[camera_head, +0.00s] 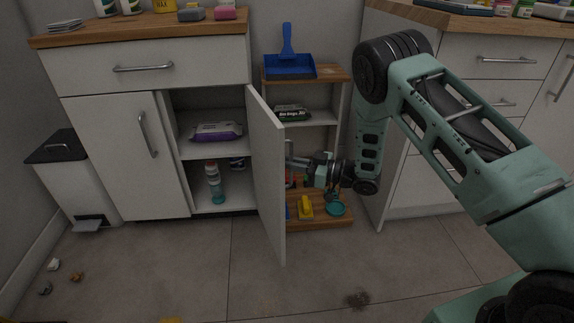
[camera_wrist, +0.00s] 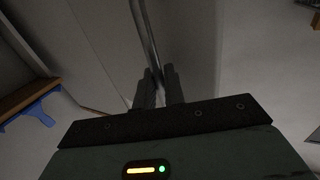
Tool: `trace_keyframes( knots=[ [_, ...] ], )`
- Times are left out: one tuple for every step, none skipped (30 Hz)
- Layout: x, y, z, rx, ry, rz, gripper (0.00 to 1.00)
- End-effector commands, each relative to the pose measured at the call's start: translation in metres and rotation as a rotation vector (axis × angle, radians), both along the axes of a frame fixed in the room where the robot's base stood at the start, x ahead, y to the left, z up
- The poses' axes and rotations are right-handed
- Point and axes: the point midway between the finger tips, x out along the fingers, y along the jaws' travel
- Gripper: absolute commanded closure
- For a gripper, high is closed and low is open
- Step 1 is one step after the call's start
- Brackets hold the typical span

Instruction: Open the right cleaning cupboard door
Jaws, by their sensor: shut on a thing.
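The right cleaning cupboard door (camera_head: 267,175) is a white panel and stands swung well out from the cupboard, nearly edge-on in the head view. Behind it the right compartment shows, with a purple pack (camera_head: 216,131) on the shelf and a bottle (camera_head: 214,183) below. In the wrist view my gripper (camera_wrist: 159,82) is shut on the metal bar handle (camera_wrist: 146,35) of the door. In the head view my gripper (camera_head: 293,167) is at the door's right side, partly hidden by the door edge. The left door (camera_head: 115,150) is closed.
A pedal bin (camera_head: 80,180) stands left of the cupboard. A low shelf unit with a blue dustpan (camera_head: 289,66) stands to the right, behind my arm. Small litter (camera_head: 54,264) lies on the floor at left. The floor in front is mostly clear.

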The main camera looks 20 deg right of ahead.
Motion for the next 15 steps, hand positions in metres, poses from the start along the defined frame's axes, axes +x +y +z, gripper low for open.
trace_keyframes(
  knots=[
    [0.0073,-0.0002,0.0078,0.007,-0.020,-0.009,1.00],
    [0.0074,-0.0003,0.0079,0.007,-0.020,-0.009,1.00],
    [0.0074,-0.0002,0.0080,0.008,-0.020,-0.008,1.00],
    [0.0074,-0.0002,0.0081,0.008,-0.020,-0.008,1.00],
    [0.0074,-0.0001,0.0082,0.008,-0.020,-0.008,1.00],
    [0.0074,0.0001,0.0084,0.009,-0.021,-0.007,1.00],
    [0.0074,0.0003,0.0085,0.009,-0.021,-0.007,1.00],
    [0.0074,0.0004,0.0086,0.009,-0.021,-0.007,1.00],
    [0.0073,0.0005,0.0087,0.010,-0.021,-0.006,1.00],
    [0.0073,0.0007,0.0089,0.009,-0.022,-0.006,1.00],
    [0.0073,0.0008,0.0089,0.009,-0.022,-0.006,1.00],
    [0.0074,0.0009,0.0090,0.010,-0.023,-0.006,1.00],
    [0.0071,0.0011,0.0090,0.011,-0.022,-0.005,0.81],
    [0.0071,0.0011,0.0090,0.010,-0.021,-0.005,0.72],
    [0.0067,0.0011,0.0084,0.009,-0.021,-0.004,0.67]
  ],
)
